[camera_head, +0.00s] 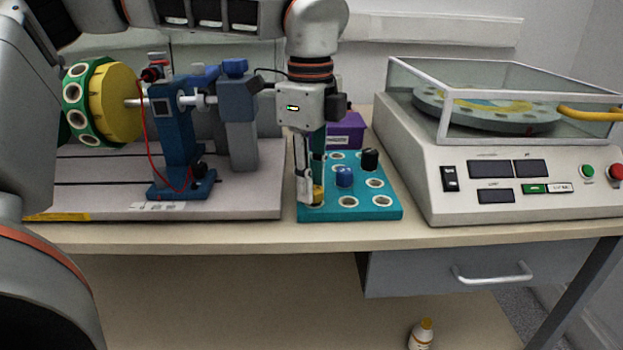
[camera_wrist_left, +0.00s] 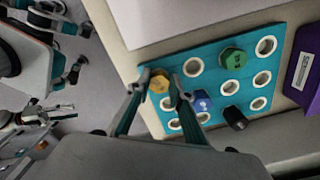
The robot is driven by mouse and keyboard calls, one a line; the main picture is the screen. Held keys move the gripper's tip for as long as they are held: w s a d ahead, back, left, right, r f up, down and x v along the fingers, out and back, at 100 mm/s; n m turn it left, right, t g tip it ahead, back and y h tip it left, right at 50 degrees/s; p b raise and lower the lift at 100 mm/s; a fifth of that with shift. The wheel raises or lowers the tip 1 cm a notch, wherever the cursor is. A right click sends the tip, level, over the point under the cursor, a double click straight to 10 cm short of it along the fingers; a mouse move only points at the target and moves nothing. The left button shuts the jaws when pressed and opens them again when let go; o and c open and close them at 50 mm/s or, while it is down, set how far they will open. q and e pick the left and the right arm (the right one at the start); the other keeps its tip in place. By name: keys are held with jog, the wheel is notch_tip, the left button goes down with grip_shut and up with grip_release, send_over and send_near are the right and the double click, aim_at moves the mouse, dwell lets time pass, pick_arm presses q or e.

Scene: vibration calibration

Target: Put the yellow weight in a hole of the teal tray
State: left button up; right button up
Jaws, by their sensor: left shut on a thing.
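The teal tray (camera_head: 387,210) lies on the bench with rows of white-rimmed holes. My left gripper (camera_head: 311,196) points down over its near left corner and is shut on the yellow weight (camera_head: 319,194). In the left wrist view the yellow weight (camera_wrist_left: 158,83) sits between the fingertips (camera_wrist_left: 159,86), at the tray's (camera_wrist_left: 210,42) edge row. I cannot tell whether it is seated in a hole or just above one. A blue weight (camera_head: 344,177), a black weight (camera_head: 370,159) and a green weight (camera_wrist_left: 232,58) stand in the tray. My right gripper is not in view.
A machine with a glass cover (camera_head: 490,100) stands to the right of the tray. A rig with a green and yellow wheel (camera_head: 115,102) stands to the left. A purple box (camera_head: 346,131) is behind the tray. Several tray holes are empty.

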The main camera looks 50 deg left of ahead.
pick_arm(q)
jog(key=shift+f, duration=0.45)
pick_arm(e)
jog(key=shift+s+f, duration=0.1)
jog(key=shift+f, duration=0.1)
pick_arm(q)
jog(key=o, duration=0.8)
